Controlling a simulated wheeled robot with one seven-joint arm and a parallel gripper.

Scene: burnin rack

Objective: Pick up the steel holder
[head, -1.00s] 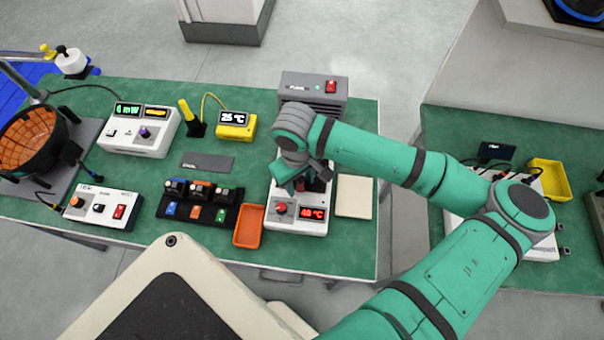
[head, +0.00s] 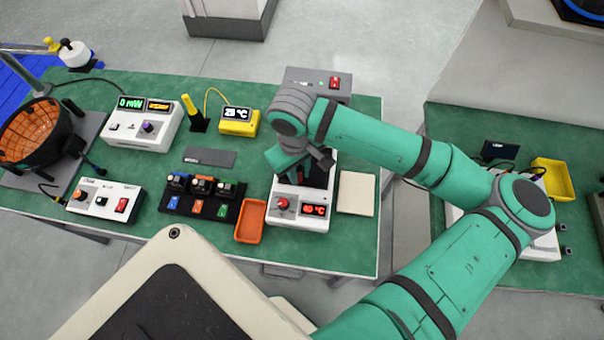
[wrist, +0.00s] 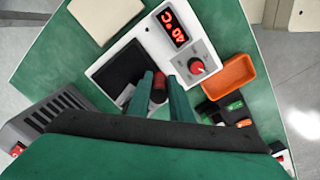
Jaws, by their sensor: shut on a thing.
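My gripper (wrist: 160,82) is over the black plate of a white heater unit (head: 298,215) with a red knob and a red 40 °C display. In the wrist view its two green fingers are shut on a small holder (wrist: 158,84) with a red face and a grey top; I take it to be the steel holder, but its metal is hard to make out. In the head view my gripper (head: 300,168) and wrist mostly hide it. I cannot tell whether the holder still touches the plate.
A black rack (head: 200,205) of several holders with blue, orange and green tags stands left of the heater, with an orange tray (head: 249,220) between. A beige pad (head: 356,195) lies to its right and a grey box (head: 330,82) stands behind it.

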